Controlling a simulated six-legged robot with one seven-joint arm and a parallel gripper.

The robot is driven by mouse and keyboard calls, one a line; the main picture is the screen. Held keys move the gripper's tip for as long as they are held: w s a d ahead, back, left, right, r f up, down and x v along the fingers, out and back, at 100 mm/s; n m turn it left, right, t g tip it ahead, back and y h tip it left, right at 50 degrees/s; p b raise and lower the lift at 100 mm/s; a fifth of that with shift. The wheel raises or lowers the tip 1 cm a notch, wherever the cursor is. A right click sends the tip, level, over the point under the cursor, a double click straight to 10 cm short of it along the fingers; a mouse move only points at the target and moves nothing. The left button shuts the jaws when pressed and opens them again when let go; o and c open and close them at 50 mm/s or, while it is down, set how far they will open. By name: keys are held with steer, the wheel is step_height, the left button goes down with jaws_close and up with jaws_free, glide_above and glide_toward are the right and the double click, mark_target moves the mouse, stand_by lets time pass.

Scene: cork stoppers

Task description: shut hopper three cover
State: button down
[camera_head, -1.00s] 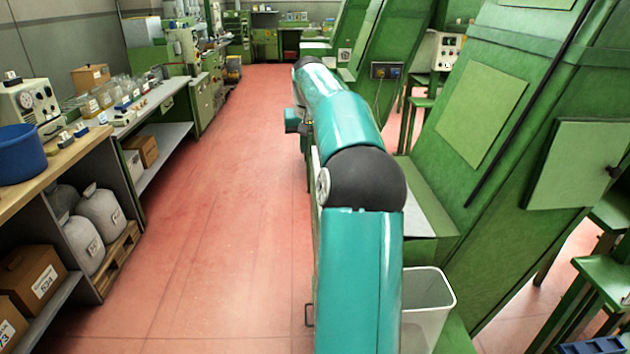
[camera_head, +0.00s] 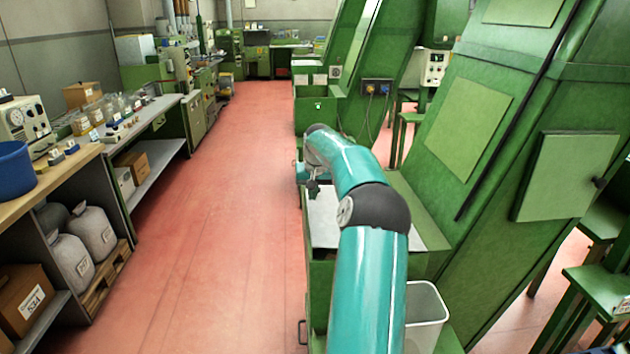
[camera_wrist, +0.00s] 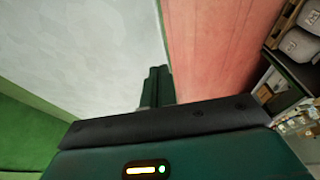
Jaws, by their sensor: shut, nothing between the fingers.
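My gripper (camera_head: 312,186) is small in the head view, beside the left edge of the nearest green hopper box (camera_head: 318,285). That box has a pale grey flat top (camera_head: 322,222), partly hidden by my arm. In the wrist view a large pale grey surface (camera_wrist: 75,50) fills the left side, and my shut, empty gripper (camera_wrist: 158,72) shows dark against its edge. I cannot tell whether they touch. A farther green hopper box (camera_head: 313,112) stands up the aisle. No hopper number is readable, so I cannot tell which is three.
Sloping green machines (camera_head: 480,130) line the right side. A white bin (camera_head: 425,315) stands close on the right. A workbench with a blue tub (camera_head: 14,172) and a shelf with grey sacks (camera_head: 92,235) run along the left. The red aisle floor (camera_head: 235,180) is clear.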

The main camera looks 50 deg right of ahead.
mark_target(309, 209)
steer(key=shift+w+f, duration=0.1)
steer(key=shift+f, duration=0.65)
steer(key=shift+a, duration=0.1)
steer(key=shift+w+a+f+g, duration=0.15)
steer(key=shift+w+f+g, duration=0.05)
steer(key=shift+f, duration=0.4)
steer(key=shift+w+a+f+g, duration=0.1)
steer(key=shift+w+f+g, duration=0.1)
steer(key=shift+f, duration=0.4)
steer(key=shift+s+f+h, duration=0.1)
steer(key=shift+f+h, duration=0.3)
steer(key=shift+f, duration=0.05)
steer(key=shift+r, duration=0.1)
